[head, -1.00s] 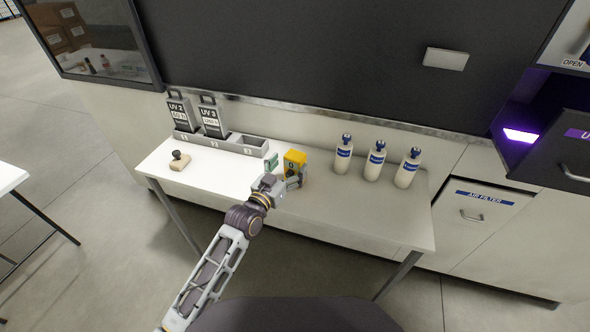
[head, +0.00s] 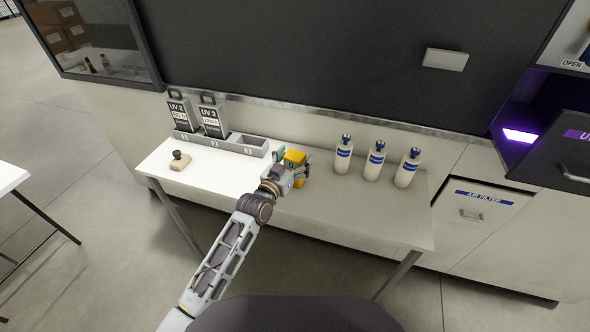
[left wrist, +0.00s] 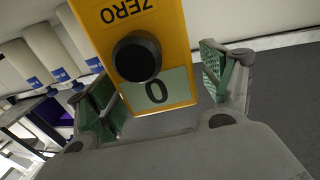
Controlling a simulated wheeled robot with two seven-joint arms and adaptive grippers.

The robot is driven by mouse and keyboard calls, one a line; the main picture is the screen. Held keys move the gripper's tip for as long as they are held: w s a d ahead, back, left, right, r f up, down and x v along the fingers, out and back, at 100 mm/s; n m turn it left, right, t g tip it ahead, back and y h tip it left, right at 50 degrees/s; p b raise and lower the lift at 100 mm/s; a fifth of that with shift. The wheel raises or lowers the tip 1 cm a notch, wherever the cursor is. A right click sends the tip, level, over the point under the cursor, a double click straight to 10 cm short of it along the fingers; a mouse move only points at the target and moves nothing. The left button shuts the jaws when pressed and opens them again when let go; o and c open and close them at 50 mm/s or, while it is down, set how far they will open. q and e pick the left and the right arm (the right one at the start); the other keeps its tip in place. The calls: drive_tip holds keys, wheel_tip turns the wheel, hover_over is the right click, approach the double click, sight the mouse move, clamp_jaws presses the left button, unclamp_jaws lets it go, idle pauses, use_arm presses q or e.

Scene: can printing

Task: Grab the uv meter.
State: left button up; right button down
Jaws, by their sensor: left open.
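The uv meter is a yellow box (head: 296,157) standing on the white table, near its back edge. In the left wrist view the uv meter (left wrist: 182,30) shows a black knob, the word ZERO and a small screen with a 0. My left gripper (head: 293,164) is at the meter, with its fingers on either side. In the left wrist view my left gripper (left wrist: 157,88) is open, its green pads to the left and right of the meter, with a gap at the right. My right gripper is out of view.
A grey rack (head: 222,142) with two UV blocks stands left of the meter, its right slot empty. A stamp (head: 180,161) lies at the table's left. Three white bottles (head: 375,161) stand to the right. The table front (head: 370,215) at the right is clear.

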use_arm(q)
drive_tip(key=shift+c, duration=0.2)
drive_tip(key=c, duration=1.2)
drive_tip(key=shift+r, duration=0.75)
wheel_tip(320, 180, up, 7)
drive_tip(key=shift+f, duration=0.1)
drive_tip(key=shift+r, duration=0.85)
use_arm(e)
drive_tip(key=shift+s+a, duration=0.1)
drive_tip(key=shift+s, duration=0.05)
